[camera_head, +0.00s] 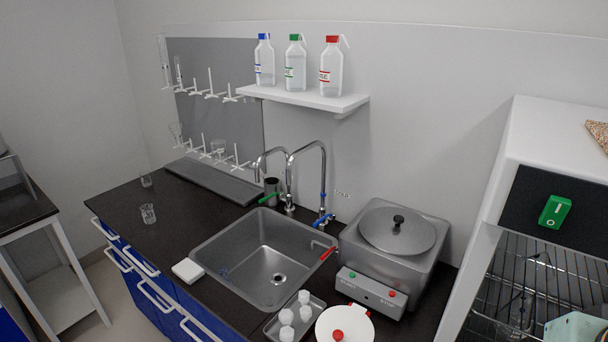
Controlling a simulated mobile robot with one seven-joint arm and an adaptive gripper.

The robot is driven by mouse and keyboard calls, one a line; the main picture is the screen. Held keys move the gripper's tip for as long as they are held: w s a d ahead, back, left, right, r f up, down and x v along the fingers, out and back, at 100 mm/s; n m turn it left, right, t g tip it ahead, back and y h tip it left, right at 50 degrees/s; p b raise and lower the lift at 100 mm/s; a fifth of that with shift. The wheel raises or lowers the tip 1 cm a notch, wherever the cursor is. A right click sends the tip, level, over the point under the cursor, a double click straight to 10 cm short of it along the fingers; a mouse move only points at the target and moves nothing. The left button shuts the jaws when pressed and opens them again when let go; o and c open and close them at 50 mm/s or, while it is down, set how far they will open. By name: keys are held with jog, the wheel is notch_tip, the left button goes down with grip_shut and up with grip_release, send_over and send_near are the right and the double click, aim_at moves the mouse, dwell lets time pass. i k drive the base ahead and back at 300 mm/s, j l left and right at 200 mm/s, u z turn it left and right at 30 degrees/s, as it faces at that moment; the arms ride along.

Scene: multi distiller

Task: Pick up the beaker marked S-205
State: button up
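A small clear glass beaker (148,212) stands on the dark countertop left of the sink, near the front edge. A second small glass vessel (146,180) stands farther back on the same counter, near its left end. More clear glassware hangs on the white pegs of the drying rack, including one piece at the left (176,132) and one lower down (218,148). No marking S-205 can be read on any of them at this size. My gripper is not in view.
A steel sink (221,248) with taps is set in the counter (190,220). A white block (187,271) lies at its left edge. A lidded metal bath (352,248), a tray of white bottles (310,326) and an open-fronted white cabinet (545,135) stand right. Counter around the near beaker is clear.

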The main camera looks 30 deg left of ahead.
aim_at(149, 214)
jog(key=u, duration=2.2)
jog(key=k, duration=0.5)
jog(key=k+z, duration=0.15)
jog(key=z, duration=0.95)
jog(key=j+z, duration=0.1)
jog(key=z, duration=1.05)
jog(key=j, duration=0.55)
jog(key=i+j, duration=0.15)
jog(key=j, duration=0.95)
jog(key=i+z, duration=0.05)
